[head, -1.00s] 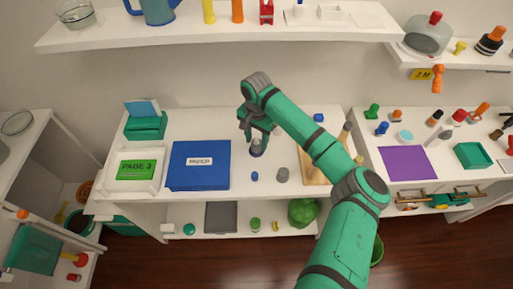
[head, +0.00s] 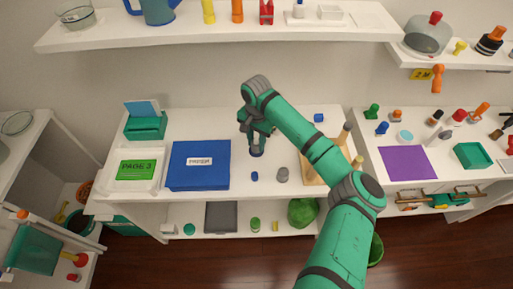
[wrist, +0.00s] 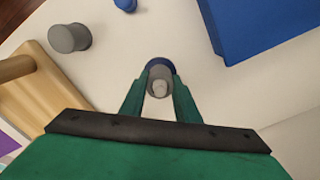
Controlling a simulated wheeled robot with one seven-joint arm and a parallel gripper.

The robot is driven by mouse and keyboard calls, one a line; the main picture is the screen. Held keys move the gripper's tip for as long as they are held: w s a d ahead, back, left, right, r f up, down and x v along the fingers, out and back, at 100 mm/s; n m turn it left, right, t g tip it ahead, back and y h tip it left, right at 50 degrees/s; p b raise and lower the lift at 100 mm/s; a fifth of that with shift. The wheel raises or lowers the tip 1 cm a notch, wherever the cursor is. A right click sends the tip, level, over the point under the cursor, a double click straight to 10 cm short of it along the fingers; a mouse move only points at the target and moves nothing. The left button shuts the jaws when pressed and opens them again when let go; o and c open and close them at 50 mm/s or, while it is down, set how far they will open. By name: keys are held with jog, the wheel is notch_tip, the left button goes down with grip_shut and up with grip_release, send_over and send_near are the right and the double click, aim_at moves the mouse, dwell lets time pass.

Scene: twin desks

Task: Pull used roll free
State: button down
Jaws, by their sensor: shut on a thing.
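My gripper (wrist: 159,100) points down over the left desk (head: 240,205), and its fingers are shut on a small grey roll (wrist: 161,73). The roll has a pale centre and sits between the fingertips. A dark blue round piece (wrist: 162,64) shows around and behind the roll. In the head view this dark blue piece (head: 257,153) is at desk level directly under my gripper (head: 258,143). The fingers hide most of the roll there. I cannot tell whether the roll is still seated on the blue piece.
A grey cylinder (head: 282,174) and a small blue cylinder (head: 255,176) stand in front of my gripper. A large blue paper box (head: 185,180) is to the left. A wooden stand (head: 312,176) with upright pegs is to the right. A shelf (head: 220,40) hangs above.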

jog(key=shift+r, duration=0.95)
dwell(0.4)
jog(key=shift+r, duration=4.65)
